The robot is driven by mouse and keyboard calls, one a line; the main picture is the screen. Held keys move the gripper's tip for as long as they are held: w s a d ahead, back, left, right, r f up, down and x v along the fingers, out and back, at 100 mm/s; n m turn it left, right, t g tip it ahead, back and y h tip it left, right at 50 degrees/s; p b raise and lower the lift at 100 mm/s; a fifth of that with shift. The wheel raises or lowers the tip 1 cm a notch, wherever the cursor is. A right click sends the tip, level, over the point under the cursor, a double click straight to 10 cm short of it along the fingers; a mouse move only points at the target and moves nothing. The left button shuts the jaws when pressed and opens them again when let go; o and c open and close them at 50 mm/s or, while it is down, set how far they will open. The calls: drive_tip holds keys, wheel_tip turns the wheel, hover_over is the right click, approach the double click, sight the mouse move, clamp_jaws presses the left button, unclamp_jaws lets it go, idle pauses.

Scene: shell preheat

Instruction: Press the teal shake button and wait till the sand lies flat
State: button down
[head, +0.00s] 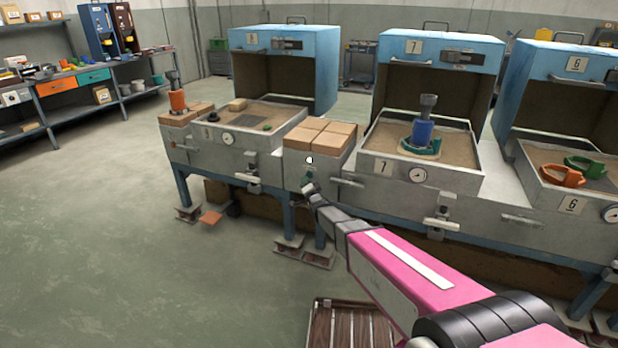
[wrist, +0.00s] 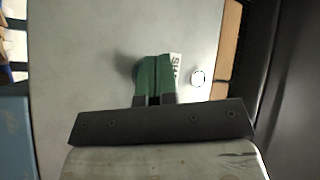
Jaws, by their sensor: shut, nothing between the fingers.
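My gripper (head: 305,185) is shut and empty, its tips at the grey front panel below the bricks between the left box and box 7. In the wrist view its green fingers (wrist: 154,78) are together over the panel, next to a partly covered white label (wrist: 176,70). The teal button cannot be made out apart from the fingertips; they probably cover it. I cannot tell whether they touch it. A round white lamp (head: 309,160) is just above; it also shows in the wrist view (wrist: 198,77). The sand (head: 462,148) in box 7 surrounds a blue piece (head: 422,133) in a teal holder; its flatness is unclear.
The left sand box (head: 230,140) holds a dark mesh and small pieces. Box 6 (head: 545,195) holds orange and green shells. Pinkish-tan bricks (head: 325,135) lie above the panel. A slatted pallet (head: 345,325) lies on the floor below my arm. The left floor is open.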

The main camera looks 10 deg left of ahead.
drive_tip(key=shift+s+a, duration=0.2)
drive_tip(key=shift+s, duration=0.6)
drive_tip(key=shift+s+a, duration=0.25)
drive_tip(key=shift+s, duration=0.55)
drive_tip(key=shift+s+a, duration=0.2)
drive_tip(key=shift+s, duration=0.6)
drive_tip(key=s+d+f+n+g+h, duration=0.1)
drive_tip(key=s+d+g+h, duration=0.35)
drive_tip(key=d, duration=0.75)
drive_tip(key=s+d+f+n+g+h, duration=0.1)
drive_tip(key=s+d+g+h, duration=0.35)
drive_tip(key=d, duration=0.65)
drive_tip(key=s+d+r+n+g, duration=0.1)
drive_tip(key=s+d+g, duration=0.3)
drive_tip(key=s, duration=0.7)
drive_tip(key=s+d+r+n+g, duration=0.1)
drive_tip(key=s+d+n+g, duration=0.2)
drive_tip(key=s+d+g, duration=0.2)
drive_tip(key=s+d, duration=0.3)
drive_tip(key=s, duration=0.3)
drive_tip(key=shift+d+r+h, duration=0.2)
drive_tip(key=shift+h, duration=0.1)
drive_tip(key=shift+s, duration=0.1)
idle(0.7)
